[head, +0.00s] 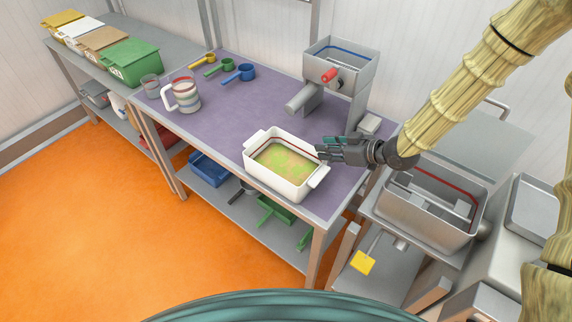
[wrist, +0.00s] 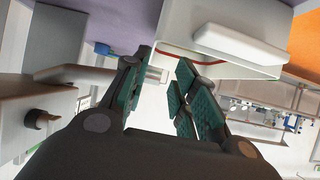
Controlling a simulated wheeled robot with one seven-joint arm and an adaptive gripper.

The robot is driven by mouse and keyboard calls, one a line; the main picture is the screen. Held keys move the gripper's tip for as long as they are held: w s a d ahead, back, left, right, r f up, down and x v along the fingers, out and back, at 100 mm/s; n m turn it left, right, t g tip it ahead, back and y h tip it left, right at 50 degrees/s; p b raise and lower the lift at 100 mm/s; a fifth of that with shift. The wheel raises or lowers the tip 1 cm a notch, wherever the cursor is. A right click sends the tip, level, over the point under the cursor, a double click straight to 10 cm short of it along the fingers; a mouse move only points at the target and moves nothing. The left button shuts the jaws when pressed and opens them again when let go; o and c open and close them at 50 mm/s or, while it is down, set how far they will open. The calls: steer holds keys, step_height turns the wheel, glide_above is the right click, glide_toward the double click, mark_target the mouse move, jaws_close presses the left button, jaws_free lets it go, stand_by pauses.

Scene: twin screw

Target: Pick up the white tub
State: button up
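The white tub (head: 291,187) is a rectangular open container with a handle at each end and a yellow-green content inside. It sits upright on the purple-topped table near its front right. My gripper (head: 325,151) is at the tub's right back side, close to the rim, with its fingers pointing left. In the wrist view the tub (wrist: 272,18) fills the upper right, with its handle in front. The fingers of my gripper (wrist: 160,85) are spread with a gap between them, and nothing shows held there. Whether a finger touches the tub I cannot tell.
A grey metal machine (head: 338,75) with a red knob stands behind the tub on the purple table (head: 215,125). A striped jug (head: 184,96) and coloured scoops (head: 238,74) stand to the left. A metal hopper (head: 430,205) is at right. The table left of the tub is clear.

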mark_target(300, 141)
steer(key=shift+w+d+x, duration=0.1)
steer(key=shift+w+x, duration=0.05)
steer(key=shift+x, duration=1)
steer(key=shift+w+d+x, duration=0.1)
steer(key=shift+x, duration=1)
steer(key=shift+w+d+x, duration=0.15)
steer(key=shift+x, duration=1)
steer(key=shift+w+a+p, duration=0.25)
steer(key=shift+a+p, duration=0.1)
steer(key=shift+p, duration=0.2)
steer(key=p+x, duration=0.1)
steer(key=x, duration=0.2)
steer(key=shift+w+r+p, duration=0.15)
steer(key=shift+r+p, duration=0.1)
steer(key=shift+p, duration=0.1)
steer(key=shift+x, duration=0.85)
steer(key=shift+f, duration=0.1)
steer(key=shift+c, duration=0.4)
jaws_close()
